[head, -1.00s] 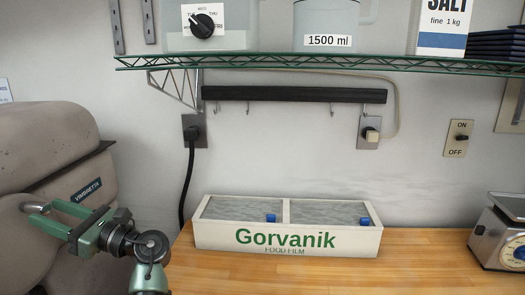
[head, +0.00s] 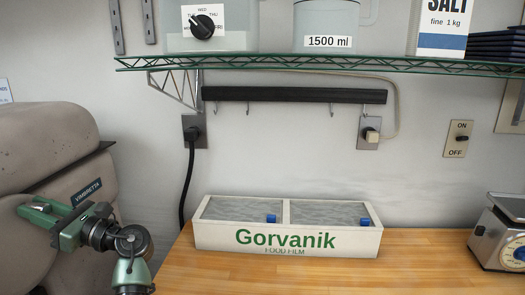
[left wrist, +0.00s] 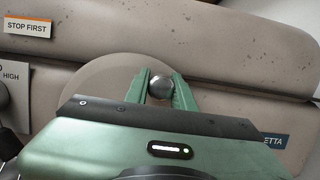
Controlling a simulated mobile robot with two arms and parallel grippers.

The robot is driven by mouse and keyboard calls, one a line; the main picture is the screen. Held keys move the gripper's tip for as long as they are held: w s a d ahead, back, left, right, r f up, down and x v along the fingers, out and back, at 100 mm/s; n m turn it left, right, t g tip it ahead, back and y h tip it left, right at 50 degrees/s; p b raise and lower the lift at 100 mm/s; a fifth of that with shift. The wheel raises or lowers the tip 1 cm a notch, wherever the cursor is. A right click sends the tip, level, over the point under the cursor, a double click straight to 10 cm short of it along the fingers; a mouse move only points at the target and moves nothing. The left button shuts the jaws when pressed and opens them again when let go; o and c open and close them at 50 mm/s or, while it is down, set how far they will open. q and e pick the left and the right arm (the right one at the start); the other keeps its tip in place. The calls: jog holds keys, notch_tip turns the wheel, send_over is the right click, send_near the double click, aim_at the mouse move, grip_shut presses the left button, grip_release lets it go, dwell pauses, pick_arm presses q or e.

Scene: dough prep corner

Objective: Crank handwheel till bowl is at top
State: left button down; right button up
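The beige handwheel disc (left wrist: 88,82) shows on the mixer's side in the left wrist view, partly hidden behind my gripper. Its round metal crank knob (left wrist: 160,87) sits between the green fingers of my left gripper (left wrist: 161,84), which appear closed against both sides of it. In the head view my left gripper (head: 36,210) is at the lower left, in front of the mixer (head: 45,145). The bowl is in neither view, so its height cannot be seen. My right gripper is not in view.
A Gorvanik food film box (head: 287,240) stands on the wooden counter (head: 420,250), with a scale (head: 498,235) at the right. A wire shelf (head: 300,64) hangs above. A black cord (head: 185,185) runs down behind. A "STOP FIRST" label (left wrist: 27,27) is on the mixer.

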pick_arm(q)
jog(key=shift+w+d+f+b, duration=0.1)
jog(key=shift+w+f+b, duration=0.1)
jog(key=shift+f+b, duration=0.1)
jog(key=shift+w, duration=0.1)
jog(key=shift+w+f, duration=0.1)
jog(key=c, duration=1.3)
grip_release()
jog(key=shift+o, duration=0.5)
jog(key=shift+w+d+f, duration=0.1)
jog(key=shift+w+f, duration=0.05)
jog(key=shift+w, duration=0.45)
jog(key=shift+s, duration=0.3)
